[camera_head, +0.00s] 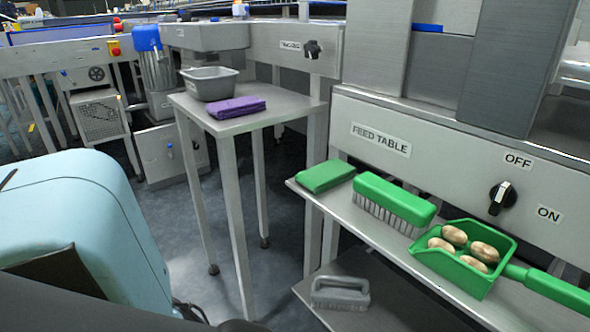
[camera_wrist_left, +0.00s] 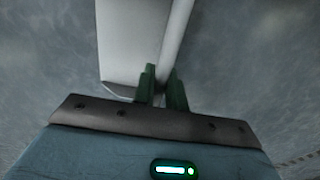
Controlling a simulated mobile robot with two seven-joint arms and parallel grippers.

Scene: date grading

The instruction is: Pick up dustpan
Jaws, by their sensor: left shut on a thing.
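The green dustpan (camera_head: 452,262) lies on the narrow metal shelf at the right of the head view, its handle (camera_head: 550,290) pointing to the lower right. Several brown oval pieces (camera_head: 478,250) lie in its pan. My left gripper (camera_wrist_left: 162,88) shows only in the left wrist view. Its dark green fingers are close together on a pale grey object (camera_wrist_left: 132,40), which I cannot identify. The dustpan is not visible in that wrist view. My right gripper is in neither view.
A green brush (camera_head: 395,200) and a green cloth or pad (camera_head: 326,176) lie left of the dustpan on the shelf (camera_head: 375,235). A grey-handled tool (camera_head: 340,292) sits on a lower surface. A small table (camera_head: 270,108) holds a grey tub (camera_head: 209,83) and purple cloth (camera_head: 237,107).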

